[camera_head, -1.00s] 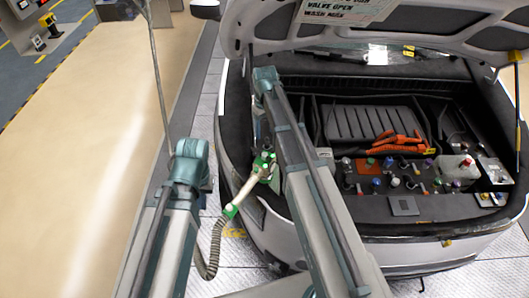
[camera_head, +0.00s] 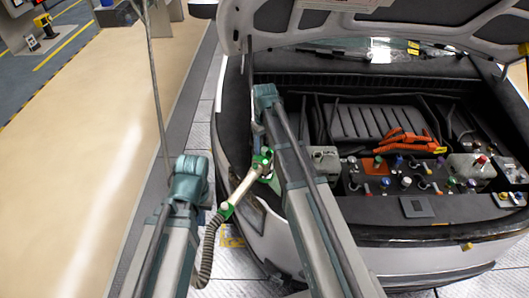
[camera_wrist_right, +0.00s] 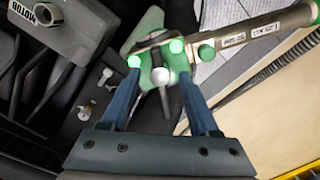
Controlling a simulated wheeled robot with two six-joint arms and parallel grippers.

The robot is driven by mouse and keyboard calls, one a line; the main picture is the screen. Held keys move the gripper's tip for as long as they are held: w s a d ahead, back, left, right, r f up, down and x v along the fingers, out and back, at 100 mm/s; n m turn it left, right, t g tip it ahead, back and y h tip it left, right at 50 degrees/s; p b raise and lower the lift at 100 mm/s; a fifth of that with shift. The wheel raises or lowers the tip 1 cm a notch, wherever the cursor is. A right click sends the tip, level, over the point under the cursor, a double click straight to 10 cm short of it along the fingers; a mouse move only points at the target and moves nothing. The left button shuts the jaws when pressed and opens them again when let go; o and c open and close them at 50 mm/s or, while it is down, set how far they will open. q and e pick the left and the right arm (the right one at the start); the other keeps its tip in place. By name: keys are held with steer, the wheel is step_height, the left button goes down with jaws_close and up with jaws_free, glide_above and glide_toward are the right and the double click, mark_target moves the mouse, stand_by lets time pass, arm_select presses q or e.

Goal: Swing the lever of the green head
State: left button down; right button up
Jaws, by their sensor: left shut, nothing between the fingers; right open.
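The green head (camera_head: 264,161) is at the left edge of the open car bay, on the end of a pale tube handle (camera_head: 242,186). In the right wrist view the green head (camera_wrist_right: 160,58) lies just beyond my right gripper (camera_wrist_right: 160,76), with the labelled handle running up to the right. My right gripper is open, one blue finger on each side of the head's ball-ended lever (camera_wrist_right: 158,77). I cannot tell whether either finger touches it. In the head view my right arm hides its own gripper. My left arm shows, but its gripper does not.
A ribbed hose (camera_head: 208,250) hangs from the handle's lower end. The bay holds orange cables (camera_head: 406,141), several coloured caps and a grey reservoir (camera_wrist_right: 70,30). The raised hood (camera_head: 400,18) overhangs the bay. Open floor (camera_head: 80,150) lies to the left.

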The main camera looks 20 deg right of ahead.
steer(key=shift+f, duration=0.15)
steer(key=shift+c, duration=0.3)
jaws_close()
stand_by(1.1)
